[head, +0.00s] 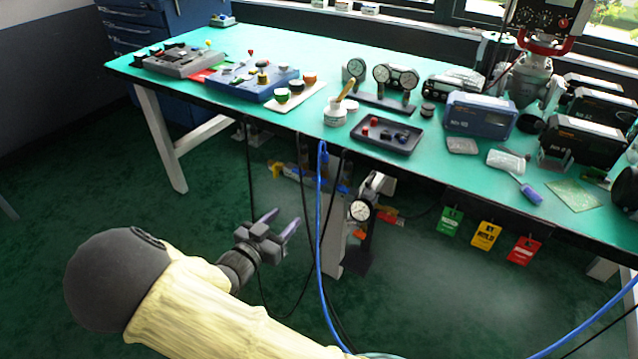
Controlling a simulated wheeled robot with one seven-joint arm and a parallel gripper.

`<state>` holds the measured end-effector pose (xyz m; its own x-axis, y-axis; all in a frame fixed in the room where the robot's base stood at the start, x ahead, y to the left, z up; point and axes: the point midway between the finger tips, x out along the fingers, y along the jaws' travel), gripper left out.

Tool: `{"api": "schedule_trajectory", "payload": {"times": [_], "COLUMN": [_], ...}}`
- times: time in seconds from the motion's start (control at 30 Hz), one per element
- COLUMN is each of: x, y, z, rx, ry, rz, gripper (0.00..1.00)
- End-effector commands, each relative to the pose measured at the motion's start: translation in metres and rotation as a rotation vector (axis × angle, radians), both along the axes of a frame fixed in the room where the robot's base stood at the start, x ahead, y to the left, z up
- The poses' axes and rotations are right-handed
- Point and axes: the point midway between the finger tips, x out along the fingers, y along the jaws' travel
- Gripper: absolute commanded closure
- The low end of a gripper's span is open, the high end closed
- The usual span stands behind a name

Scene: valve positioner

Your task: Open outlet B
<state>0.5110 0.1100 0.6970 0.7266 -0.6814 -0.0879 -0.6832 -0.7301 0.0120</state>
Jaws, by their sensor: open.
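Under the workbench hangs or stands a pipe and valve assembly with a round white-faced gauge (360,210). A red-orange part (392,219) sits right of the gauge, and a yellow and blue part (284,171) lies to its upper left. No label for outlet B can be read, so I cannot tell which part it is. My gripper (284,220) is open and empty, in front of the bench and left of the gauge, apart from the assembly. Cables and the bench's shadow partly hide the assembly.
A green-topped workbench (440,178) carries gauges, a parts tray (386,135), blue boxes and instruments. A blue hose (320,230) and black cables hang between my gripper and the gauge. Green, yellow and red tags (486,236) hang from the front edge. Floor at left is clear.

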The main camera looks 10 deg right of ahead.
Motion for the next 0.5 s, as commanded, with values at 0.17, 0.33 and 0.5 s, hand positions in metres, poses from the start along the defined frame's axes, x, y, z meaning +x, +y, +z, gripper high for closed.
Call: {"api": "schedule_trajectory", "payload": {"times": [0.17, 0.33, 0.5], "x": [-0.0098, -0.0097, -0.008], "y": [0.007, 0.0065, 0.0048], "z": [0.0076, 0.0078, 0.0072], "rx": [-0.058, -0.056, -0.055], "ry": [-0.075, -0.074, -0.073], "rz": [-0.033, -0.034, -0.034], "gripper": [0.55, 0.55, 0.55]}}
